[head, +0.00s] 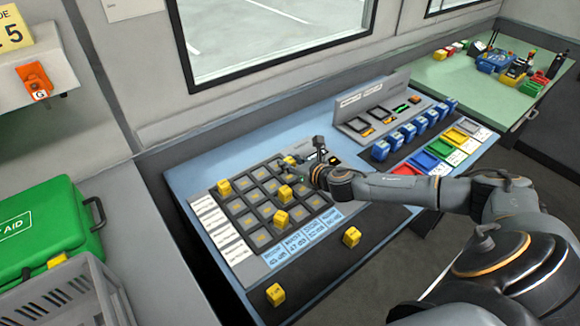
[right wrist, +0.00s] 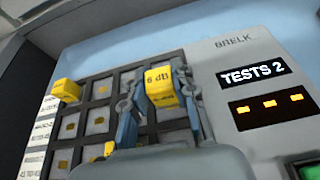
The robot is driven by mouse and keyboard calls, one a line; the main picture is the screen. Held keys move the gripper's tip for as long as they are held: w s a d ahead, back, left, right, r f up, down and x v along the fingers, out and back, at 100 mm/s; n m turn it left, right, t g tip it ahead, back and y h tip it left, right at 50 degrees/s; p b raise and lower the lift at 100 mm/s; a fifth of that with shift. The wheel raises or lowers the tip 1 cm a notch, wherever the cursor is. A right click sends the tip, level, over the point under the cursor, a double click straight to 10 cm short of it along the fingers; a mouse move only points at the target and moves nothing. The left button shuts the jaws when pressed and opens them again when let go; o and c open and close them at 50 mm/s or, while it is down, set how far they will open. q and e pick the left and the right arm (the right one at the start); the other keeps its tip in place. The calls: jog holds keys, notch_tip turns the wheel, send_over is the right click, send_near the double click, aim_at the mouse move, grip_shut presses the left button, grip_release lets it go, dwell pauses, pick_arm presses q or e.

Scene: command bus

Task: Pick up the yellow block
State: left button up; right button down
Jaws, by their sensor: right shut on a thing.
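In the right wrist view, a yellow block (right wrist: 160,84) marked "6 dB" sits between the two fingers of my right gripper (right wrist: 158,100), which is shut on it. The block is over the far right part of the dark grid of square slots; I cannot tell whether it is seated or lifted. In the head view my right gripper (head: 299,173) is at the grid's far right edge, and a small yellow patch (head: 289,161) shows beside it. Other yellow blocks stand on the grid panel, at the left (head: 224,187), middle (head: 285,192) and front (head: 281,217). My left gripper is out of view.
Two more yellow blocks lie on the dark front strip, one at right (head: 351,237) and one at front (head: 275,294). Blue blocks (head: 408,133) and coloured trays (head: 440,149) are to the right. A green first aid case (head: 45,230) and grey crate (head: 75,295) are at left.

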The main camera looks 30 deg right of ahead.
jog(key=s+a+r+b, duration=0.1)
jog(key=s+a+r, duration=0.5)
jog(key=s+r, duration=0.4)
jog(key=s, duration=0.2)
jog(key=shift+s+r, duration=0.2)
jog(key=shift+s, duration=0.15)
